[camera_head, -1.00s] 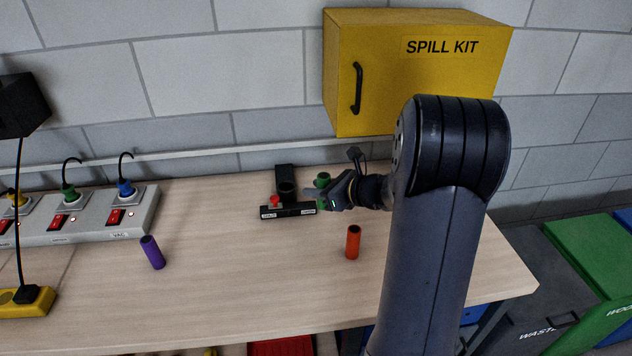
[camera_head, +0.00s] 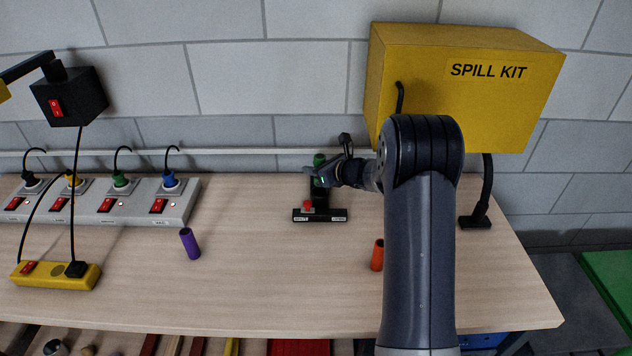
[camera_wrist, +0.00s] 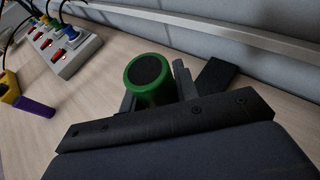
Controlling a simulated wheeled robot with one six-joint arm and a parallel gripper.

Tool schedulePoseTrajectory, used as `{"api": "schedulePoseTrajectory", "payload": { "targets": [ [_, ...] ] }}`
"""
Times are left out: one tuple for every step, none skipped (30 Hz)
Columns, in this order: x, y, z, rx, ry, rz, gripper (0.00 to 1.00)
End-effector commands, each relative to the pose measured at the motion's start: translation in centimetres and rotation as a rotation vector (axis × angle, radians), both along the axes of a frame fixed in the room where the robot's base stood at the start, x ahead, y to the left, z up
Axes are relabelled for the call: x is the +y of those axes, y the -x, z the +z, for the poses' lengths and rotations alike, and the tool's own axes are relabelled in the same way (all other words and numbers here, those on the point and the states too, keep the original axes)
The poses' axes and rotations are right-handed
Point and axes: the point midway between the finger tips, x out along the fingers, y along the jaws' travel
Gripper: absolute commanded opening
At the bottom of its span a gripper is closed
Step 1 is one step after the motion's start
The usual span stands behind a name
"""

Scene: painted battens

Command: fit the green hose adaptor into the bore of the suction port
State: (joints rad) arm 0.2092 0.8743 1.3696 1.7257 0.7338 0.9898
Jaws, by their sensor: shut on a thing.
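The green hose adaptor (camera_head: 319,160) is upright between the fingers of my gripper (camera_head: 318,174), which is shut on it. In the wrist view the adaptor (camera_wrist: 149,76) shows a green rim around a dark end, with the gripper fingers (camera_wrist: 154,95) on either side. The black suction port (camera_head: 319,196) stands on the bench, with a labelled front strip and a red part. The adaptor is in line with the port's upper end in the head view. The bore is hidden by my gripper, so I cannot tell whether the adaptor is above it or partly in it.
An orange tube (camera_head: 377,255) stands right of the port, near my arm. A purple tube (camera_head: 190,243) stands to the left. A socket strip (camera_head: 130,212) and a yellow power block (camera_head: 55,277) lie farther left. The yellow spill kit box (camera_head: 440,95) is behind my arm.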

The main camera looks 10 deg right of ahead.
Motion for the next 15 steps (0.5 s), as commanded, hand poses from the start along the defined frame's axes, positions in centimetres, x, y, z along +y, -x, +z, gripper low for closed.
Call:
{"api": "schedulePoseTrajectory", "payload": {
  "targets": [
    [0.1,-0.1,-1.2,0.003,-0.001,0.000,0.07],
    [0.0,0.0,-1.7,0.003,-0.001,-0.001,0.07],
    [0.0,0.0,-2.0,0.002,-0.002,-0.001,0.07],
    [0.0,0.0,-2.1,0.001,-0.002,-0.001,0.07],
    [0.0,0.0,-2.3,0.001,-0.001,0.000,0.07],
    [0.0,0.0,-2.4,0.000,0.000,-0.001,0.07],
    [0.0,0.0,-2.4,0.000,0.000,-0.001,0.07],
    [0.0,0.0,-2.5,0.001,-0.001,0.000,0.07],
    [0.0,0.0,-2.7,0.001,-0.001,0.000,0.07],
    [0.0,0.0,-2.9,0.001,-0.001,0.000,0.07],
    [0.0,0.0,-3.2,0.001,-0.001,0.000,0.07],
    [0.0,0.0,-3.8,0.002,-0.001,-0.001,0.07],
    [0.0,0.1,-4.3,0.002,-0.001,-0.001,0.07],
    [0.0,0.1,-4.8,0.003,0.000,-0.001,0.07],
    [0.0,0.1,-5.5,0.003,0.000,-0.001,0.07]
  ]
}}
